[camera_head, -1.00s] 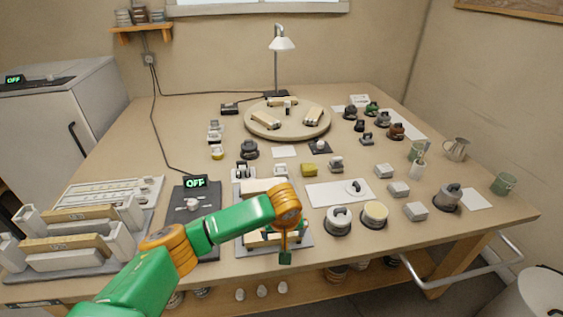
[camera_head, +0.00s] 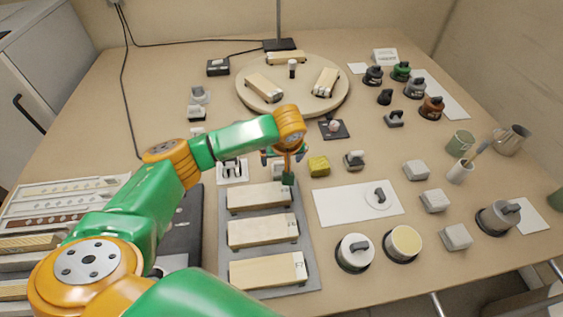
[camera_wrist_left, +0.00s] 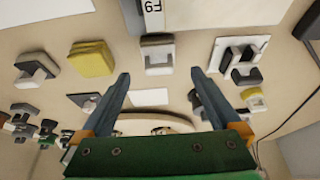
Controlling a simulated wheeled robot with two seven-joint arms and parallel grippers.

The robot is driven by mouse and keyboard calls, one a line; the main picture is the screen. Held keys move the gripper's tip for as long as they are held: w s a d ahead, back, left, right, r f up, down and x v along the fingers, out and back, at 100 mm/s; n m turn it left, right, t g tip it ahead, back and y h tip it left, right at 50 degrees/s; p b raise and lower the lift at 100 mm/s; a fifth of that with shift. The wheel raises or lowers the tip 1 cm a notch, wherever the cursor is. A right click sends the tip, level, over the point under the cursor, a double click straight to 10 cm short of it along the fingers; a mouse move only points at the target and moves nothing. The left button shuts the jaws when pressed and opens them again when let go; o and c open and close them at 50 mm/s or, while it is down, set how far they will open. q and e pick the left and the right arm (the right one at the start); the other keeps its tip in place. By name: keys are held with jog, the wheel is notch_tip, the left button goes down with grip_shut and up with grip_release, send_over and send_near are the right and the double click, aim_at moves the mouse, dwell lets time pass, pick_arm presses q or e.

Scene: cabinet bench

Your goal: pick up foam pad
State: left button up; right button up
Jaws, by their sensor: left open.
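A small yellow block (camera_head: 318,165), which looks like the foam pad, lies on the bench just right of my left gripper (camera_head: 284,160). In the left wrist view the yellow block (camera_wrist_left: 92,58) is left of the fingers, outside the gap between them. My left gripper (camera_wrist_left: 160,78) is open and empty, hanging over the bench near the back end of a grey tray. A grey and white clip-like piece (camera_wrist_left: 157,52) shows beyond the gap between the fingers. In the head view the gripper partly hides this spot. My right gripper is not in view.
The grey tray (camera_head: 224,260) holds long wooden-topped blocks in front of the gripper. A round turntable (camera_head: 245,95) stands behind.

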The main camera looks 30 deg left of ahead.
aim_at(281, 162)
pick_arm(q)
jog(key=x, duration=0.4)
jog(key=shift+w+f, duration=0.3)
jog(key=c, duration=1.4)
jog(key=shift+r, duration=1.7)
jog(key=shift+c, duration=0.2)
jog(key=s+a+r, duration=0.3)
jog(key=s+r, duration=0.7)
jog(key=s, duration=0.3)
jog(key=shift+s+a+p, duration=0.35)
jog(key=o, duration=0.6)
jog(key=shift+c, duration=0.2)
jog(key=c, duration=0.4)
